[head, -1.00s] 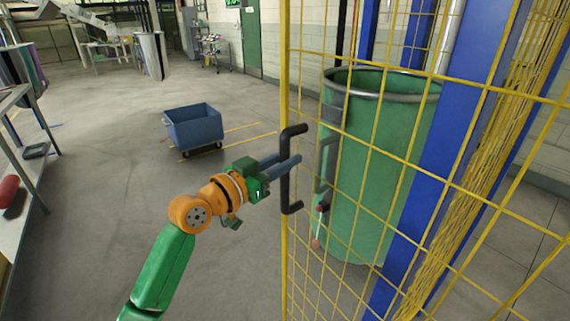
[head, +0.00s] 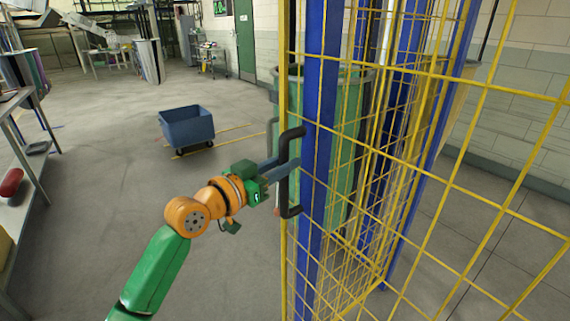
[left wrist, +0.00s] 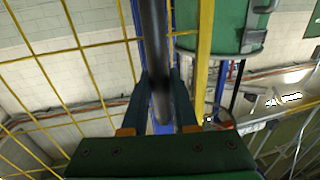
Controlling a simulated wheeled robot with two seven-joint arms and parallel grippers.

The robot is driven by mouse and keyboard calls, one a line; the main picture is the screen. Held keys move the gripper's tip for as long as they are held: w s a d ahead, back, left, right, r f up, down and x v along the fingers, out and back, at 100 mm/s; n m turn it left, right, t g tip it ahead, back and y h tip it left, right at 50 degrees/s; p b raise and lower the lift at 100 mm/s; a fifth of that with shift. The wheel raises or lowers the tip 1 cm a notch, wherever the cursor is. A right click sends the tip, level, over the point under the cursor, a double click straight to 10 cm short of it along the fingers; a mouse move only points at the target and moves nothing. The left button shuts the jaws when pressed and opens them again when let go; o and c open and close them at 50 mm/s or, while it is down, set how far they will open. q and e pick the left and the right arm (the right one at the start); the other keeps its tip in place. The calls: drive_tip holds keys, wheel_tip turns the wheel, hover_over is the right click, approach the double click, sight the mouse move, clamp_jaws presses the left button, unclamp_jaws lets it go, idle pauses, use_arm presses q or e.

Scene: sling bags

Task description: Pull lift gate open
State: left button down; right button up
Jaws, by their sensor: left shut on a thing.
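The lift gate is a yellow wire mesh panel (head: 430,160) with a yellow edge post. It fills the right side of the head view. A black bar handle (head: 290,172) is fixed on its edge. My left gripper (head: 285,166) has its fingers around this handle and is shut on it. In the left wrist view, the dark handle bar (left wrist: 156,60) runs between the two fingers (left wrist: 158,95). A green bin (head: 345,150) stands behind the mesh and is partly hidden by a blue post (head: 318,130). My right gripper is not in view.
A blue wheeled cart (head: 187,127) stands on the open floor at centre left. A grey shelf (head: 15,100) with a red object (head: 11,183) is at the left edge.

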use_arm(q)
drive_tip(key=shift+s+d, duration=0.1)
drive_tip(key=shift+s, duration=0.05)
drive_tip(key=c, duration=0.7)
unclamp_jaws()
drive_tip(key=b+v, duration=0.2)
drive_tip(key=v, duration=0.5)
drive_tip(key=shift+b, duration=0.3)
